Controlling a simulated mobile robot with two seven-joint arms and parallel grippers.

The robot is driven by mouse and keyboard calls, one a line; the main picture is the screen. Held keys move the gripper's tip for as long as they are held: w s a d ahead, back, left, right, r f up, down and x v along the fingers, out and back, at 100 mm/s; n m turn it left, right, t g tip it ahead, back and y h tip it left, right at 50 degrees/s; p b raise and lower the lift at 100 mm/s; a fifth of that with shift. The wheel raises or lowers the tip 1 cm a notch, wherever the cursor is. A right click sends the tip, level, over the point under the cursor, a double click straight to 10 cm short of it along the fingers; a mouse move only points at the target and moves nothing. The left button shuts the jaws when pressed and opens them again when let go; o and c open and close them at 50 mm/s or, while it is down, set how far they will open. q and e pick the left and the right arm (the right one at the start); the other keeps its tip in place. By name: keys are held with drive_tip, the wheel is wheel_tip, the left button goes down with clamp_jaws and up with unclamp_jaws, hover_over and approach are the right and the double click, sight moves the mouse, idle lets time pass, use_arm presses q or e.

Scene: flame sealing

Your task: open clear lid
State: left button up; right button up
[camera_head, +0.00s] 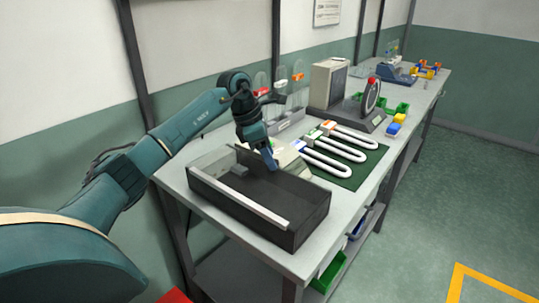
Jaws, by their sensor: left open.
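A black box (312,220) stands at the near end of the grey workbench. A clear panel (211,160), which looks like part of its lid, shows at the back left of the box. A pale strip runs lengthwise along the box top; I cannot tell the lid's exact outline or how far it is open. My left gripper (270,163) points down at the back right edge of the box, with its fingers at or just above the rim. It is open, and no object shows between its fingers. I cannot tell whether it touches the lid. My right gripper is out of view.
A green mat (345,180) with white U-shaped tubes (328,163) lies right of the box. A beige machine (328,84) and a round dial device (371,97) stand behind it. Green bins (329,272) sit below the bench. The right floor is open.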

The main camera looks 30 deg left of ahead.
use_arm(q)
drive_tip(key=shift+w+d+f, duration=0.15)
drive_tip(key=shift+f, duration=0.35)
clamp_jaws()
idle(0.3)
